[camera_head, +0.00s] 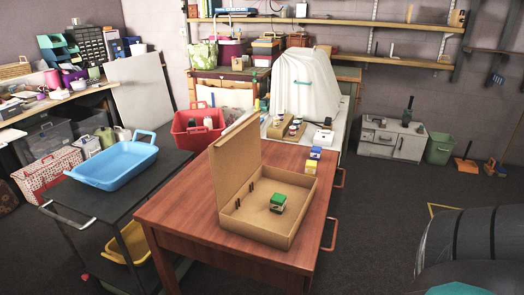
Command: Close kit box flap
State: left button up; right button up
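The cardboard kit box (260,226) stands on the wooden table. Its flap (236,165) stands up and open along the box's left side. A small green-topped block (278,201) lies inside on the box floor, right of its middle. Small dark pieces sit by the inner edge at the flap side. Neither of my grippers shows. A dark, ribbed shape at the lower right looks like part of my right arm, but its gripper is out of frame.
The table (178,215) has bare room left of the box. A black cart (112,206) with a blue basket (115,165) stands left.

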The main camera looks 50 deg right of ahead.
aim_at(234, 156)
jog(key=i+j+z, duration=0.25)
jog(key=z, duration=0.25)
jog(key=i+j+z, duration=0.15)
jog(key=j+z, duration=0.15)
jog(key=z, duration=0.15)
jog(key=i+j+z, duration=0.15)
jog(key=j+z, duration=0.2)
jog(key=z, duration=0.15)
jog(key=j+z, duration=0.5)
jog(key=i+l, duration=0.05)
